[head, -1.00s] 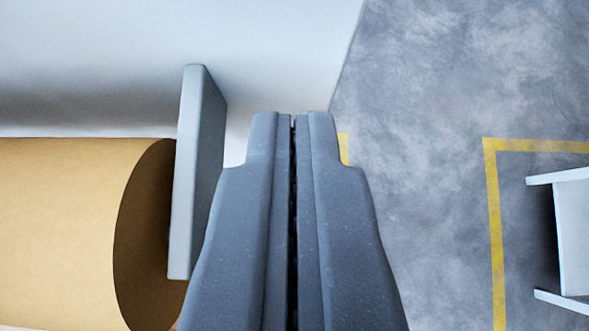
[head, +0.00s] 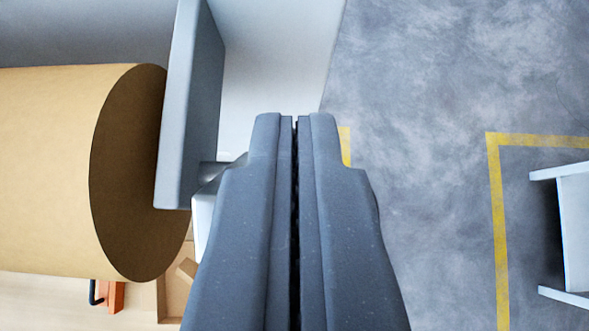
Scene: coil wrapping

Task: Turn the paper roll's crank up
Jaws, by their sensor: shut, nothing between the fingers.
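The brown paper roll (head: 60,165) lies on its side at the left, its round end facing right. A flat grey bar (head: 188,110), which looks like the crank's arm, stands upright in front of that end. A grey and white piece (head: 205,205) shows at the bar's lower right, partly hidden behind my gripper; I cannot tell whether it is the crank's handle. My gripper (head: 296,118) is shut and empty, to the right of the bar, pointing up the picture. I cannot tell whether it touches anything.
Below the roll are an orange block (head: 116,297), a black hook-shaped piece (head: 95,293) and a light wooden box (head: 172,292). Grey floor with a yellow line (head: 497,230) lies to the right. A white stand (head: 574,235) is at the right edge.

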